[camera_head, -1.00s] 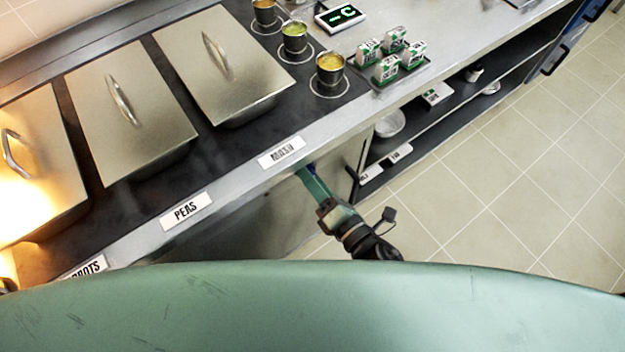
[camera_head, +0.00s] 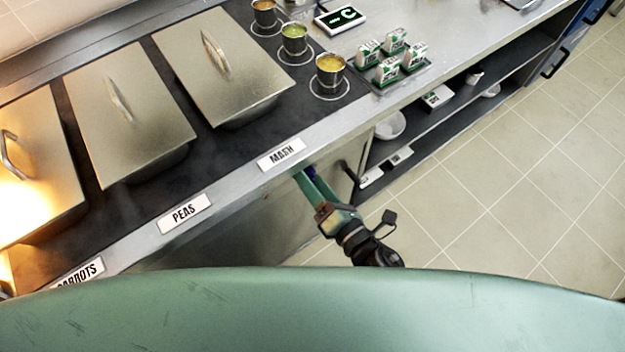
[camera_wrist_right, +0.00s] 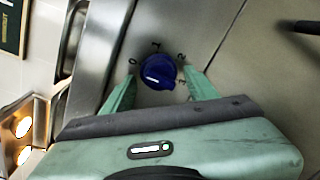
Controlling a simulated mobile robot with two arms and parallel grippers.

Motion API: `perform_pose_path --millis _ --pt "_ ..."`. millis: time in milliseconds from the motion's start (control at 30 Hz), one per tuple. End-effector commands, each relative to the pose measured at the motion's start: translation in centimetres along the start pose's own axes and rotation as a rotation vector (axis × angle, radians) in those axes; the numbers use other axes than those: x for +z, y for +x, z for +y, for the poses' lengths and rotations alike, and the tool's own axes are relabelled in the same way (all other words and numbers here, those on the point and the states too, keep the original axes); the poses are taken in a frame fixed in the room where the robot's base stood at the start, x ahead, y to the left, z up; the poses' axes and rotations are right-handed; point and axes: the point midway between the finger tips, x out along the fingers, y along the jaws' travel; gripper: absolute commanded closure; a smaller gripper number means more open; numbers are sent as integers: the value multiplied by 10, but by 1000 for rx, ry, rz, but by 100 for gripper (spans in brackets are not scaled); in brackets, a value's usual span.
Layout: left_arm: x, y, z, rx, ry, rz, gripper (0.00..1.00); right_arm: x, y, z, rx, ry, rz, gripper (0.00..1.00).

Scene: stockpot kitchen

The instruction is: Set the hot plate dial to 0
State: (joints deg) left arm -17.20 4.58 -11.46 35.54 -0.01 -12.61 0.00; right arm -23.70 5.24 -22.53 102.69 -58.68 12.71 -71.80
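The hot plate dial is a round blue knob (camera_wrist_right: 158,71) on the steel front panel, with marks 0, 1, 2 and a partly covered 3 around it in the right wrist view. A pale mark shows on its face, but I cannot tell which number it is set to. My right gripper (camera_wrist_right: 159,76) is open, one green finger on each side of the dial, with visible gaps. In the head view a bit of the blue dial (camera_head: 310,171) shows at the right gripper (camera_head: 305,177), below the MASH label (camera_head: 281,154). My left gripper is not in view.
The counter edge (camera_head: 235,187) runs above the right gripper. Lidded pans (camera_head: 222,66) stand on the dark hot plate, with small metal pots (camera_head: 330,70) and a tray of cartons (camera_head: 407,77) farther right. Open shelves (camera_head: 430,122) lie below the counter; the tiled floor is clear.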

Motion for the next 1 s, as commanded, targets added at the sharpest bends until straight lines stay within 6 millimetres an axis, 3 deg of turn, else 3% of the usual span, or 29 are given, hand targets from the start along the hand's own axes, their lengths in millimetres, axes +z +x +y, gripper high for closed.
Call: perform_pose_path --millis 267,700,1000 --pt "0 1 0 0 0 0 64 0 -4 -1 0 1 1 42" --pt "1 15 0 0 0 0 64 -1 -70 -2 -1 2 1 42" --pt "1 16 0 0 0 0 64 0 -78 0 0 0 0 42"
